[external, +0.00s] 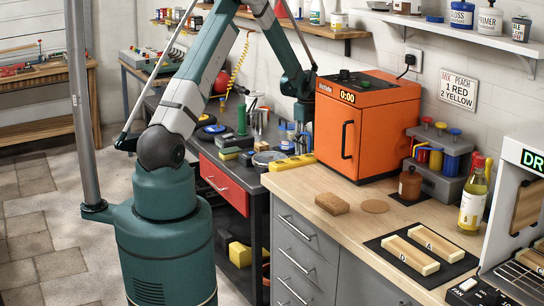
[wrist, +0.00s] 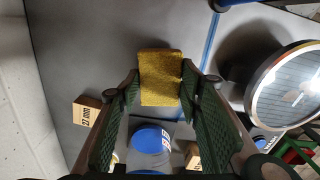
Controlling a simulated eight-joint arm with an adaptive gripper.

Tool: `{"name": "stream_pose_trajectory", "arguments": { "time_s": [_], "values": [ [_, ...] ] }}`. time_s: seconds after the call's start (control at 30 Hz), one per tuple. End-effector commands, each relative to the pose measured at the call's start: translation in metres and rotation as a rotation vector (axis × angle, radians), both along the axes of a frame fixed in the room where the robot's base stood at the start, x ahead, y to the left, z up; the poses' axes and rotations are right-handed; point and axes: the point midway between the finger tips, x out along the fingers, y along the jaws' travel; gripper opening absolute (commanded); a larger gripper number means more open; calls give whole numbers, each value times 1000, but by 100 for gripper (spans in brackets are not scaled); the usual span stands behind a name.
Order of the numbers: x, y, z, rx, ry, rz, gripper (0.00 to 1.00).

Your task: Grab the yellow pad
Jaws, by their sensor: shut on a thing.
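The yellow pad (wrist: 161,92) is a rough, mustard-coloured block in the upper middle of the wrist view. My gripper (wrist: 160,76) has its two dark green ribbed fingers on either side of the pad and is shut on it. A grey surface lies behind the pad; its exact height over that surface is hard to tell. In the external view my gripper is over the dark workbench (external: 262,178), left of the orange oven, small and partly lost among the clutter. I cannot make out the pad for certain there.
The orange oven (external: 365,125) stands beside the arm. A yellow level (external: 291,163) lies on the bench.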

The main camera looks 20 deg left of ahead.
Motion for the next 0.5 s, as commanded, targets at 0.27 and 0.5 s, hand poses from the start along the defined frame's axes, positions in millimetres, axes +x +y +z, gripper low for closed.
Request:
{"name": "stream_pose_trajectory", "arguments": {
  "time_s": [0.27,0.5],
  "values": [
    [-1,0,37,0,0,0,28],
    [-1,0,69,0,0,0,28]
  ]
}}
